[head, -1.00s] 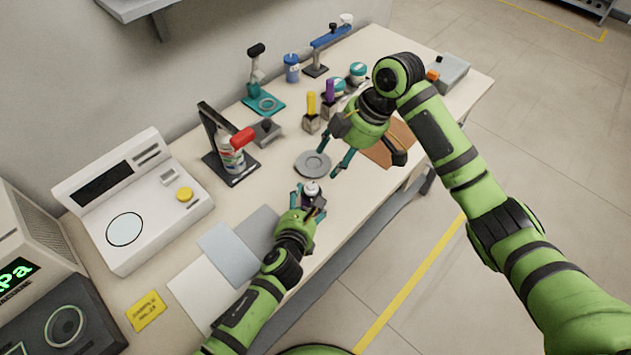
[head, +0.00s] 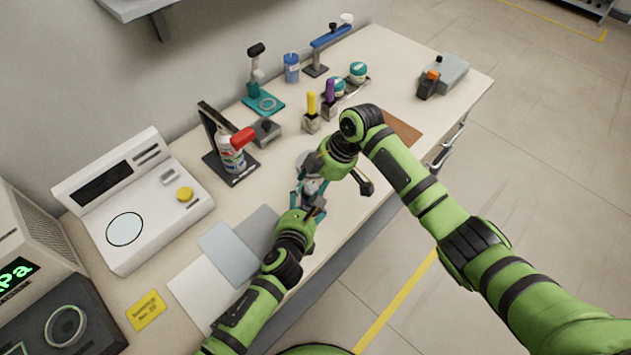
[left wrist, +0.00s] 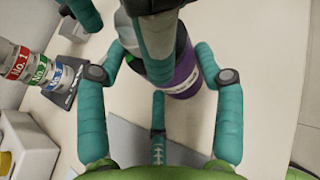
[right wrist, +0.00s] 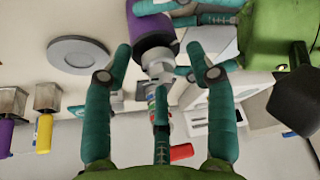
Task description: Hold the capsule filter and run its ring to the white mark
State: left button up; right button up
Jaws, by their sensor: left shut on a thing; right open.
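The capsule filter (head: 311,186) is small, with a pale top in the head view. In the left wrist view it shows a purple body (left wrist: 186,80), and in the right wrist view a purple band (right wrist: 152,42) with a narrow pale end. My left gripper (head: 309,200) is shut on it above the table's front part. My right gripper (head: 325,182) is open beside and above it; its fingers (right wrist: 159,52) spread around the pale end in the right wrist view. I cannot tell whether they touch it. The ring and white mark are not clearly visible.
A grey round plate (right wrist: 80,53) lies beside the capsule, mostly hidden in the head view. A stand with a banded bottle (head: 230,155) and red part is left of it. Yellow (head: 311,104) and purple-handled tools stand behind. Flat sheets (head: 228,248) lie front left.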

jog(key=c, duration=1.1)
jog(key=shift+s+a+f+m, duration=0.1)
jog(key=shift+s+m, duration=0.05)
jog(key=shift+m, duration=0.15)
jog(key=shift+c, duration=0.2)
jog(key=m, duration=0.1)
jog(key=m+t, duration=0.1)
jog(key=m, duration=0.1)
jog(key=shift+s+a+m, duration=0.1)
jog(key=shift+s+m, duration=0.1)
jog(key=shift+m, duration=0.1)
jog(key=m+t, duration=0.1)
jog(key=m, duration=0.1)
jog(key=m+h, duration=0.1)
jog(key=m, duration=0.1)
jog(key=shift+s+a+m+t, duration=0.2)
jog(key=shift+m+t, duration=0.1)
jog(key=shift+t, duration=0.1)
jog(key=shift+h, duration=0.3)
jog(key=o, duration=1.1)
jog(key=shift+o, duration=0.2)
jog(key=shift+w+d, duration=0.1)
jog(key=shift+w+d, duration=0.1)
jog(key=shift+w, duration=0.05)
